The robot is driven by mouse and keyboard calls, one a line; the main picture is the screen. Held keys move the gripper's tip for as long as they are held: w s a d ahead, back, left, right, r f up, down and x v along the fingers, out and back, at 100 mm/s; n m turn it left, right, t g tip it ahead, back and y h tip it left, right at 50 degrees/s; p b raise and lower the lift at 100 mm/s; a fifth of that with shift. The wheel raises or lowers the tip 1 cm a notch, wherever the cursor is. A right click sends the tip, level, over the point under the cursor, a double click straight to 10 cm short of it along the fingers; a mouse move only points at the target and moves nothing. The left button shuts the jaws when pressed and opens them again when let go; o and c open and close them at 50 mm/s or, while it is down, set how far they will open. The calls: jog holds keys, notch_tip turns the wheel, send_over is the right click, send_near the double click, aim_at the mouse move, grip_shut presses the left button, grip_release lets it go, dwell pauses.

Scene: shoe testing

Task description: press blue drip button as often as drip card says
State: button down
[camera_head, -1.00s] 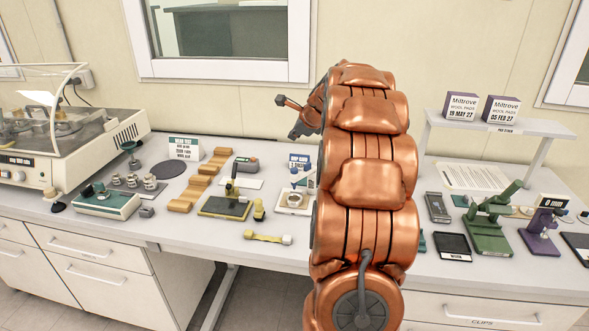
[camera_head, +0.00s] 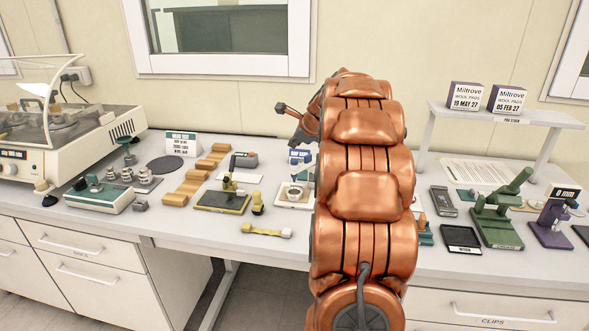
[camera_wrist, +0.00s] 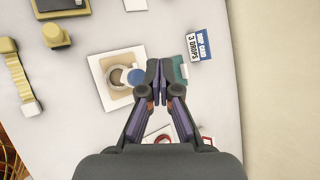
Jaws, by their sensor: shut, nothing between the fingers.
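The drip card (camera_wrist: 198,46) reads "3 DROPS" in the wrist view. It also stands behind the drip stand in the head view (camera_head: 300,156). The blue round top (camera_wrist: 143,93), which looks like the drip button, sits beside a ring-shaped cup (camera_wrist: 120,76) on a pale square tile (camera_wrist: 103,68). In the head view a blue part (camera_head: 295,171) shows above the tile (camera_head: 287,203). My gripper (camera_wrist: 160,63) is shut and empty. In the wrist view its fingertips appear just right of the blue top; their height above it is unclear. In the head view my arm hides the fingertips.
A teal block (camera_wrist: 179,70) lies just right of my fingertips in the wrist view. A yellow-based stand (camera_head: 222,203) and a yellow strap piece (camera_head: 266,231) are left of the drip tile. A green press (camera_head: 497,215) is to the right.

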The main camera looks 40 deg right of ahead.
aim_at(295, 161)
jog(key=shift+f, duration=1.25)
jog(key=shift+f, duration=0.15)
dwell(0.4)
jog(key=shift+s+f, duration=0.1)
jog(key=shift+f, duration=0.2)
jog(key=shift+f, duration=0.45)
dwell(0.8)
jog(key=shift+r, duration=0.1)
jog(key=shift+r+p, duration=0.8)
jog(key=shift+p, duration=0.35)
notch_tip(295, 161, up, 5)
jog(key=p, duration=0.5)
dwell(1.7)
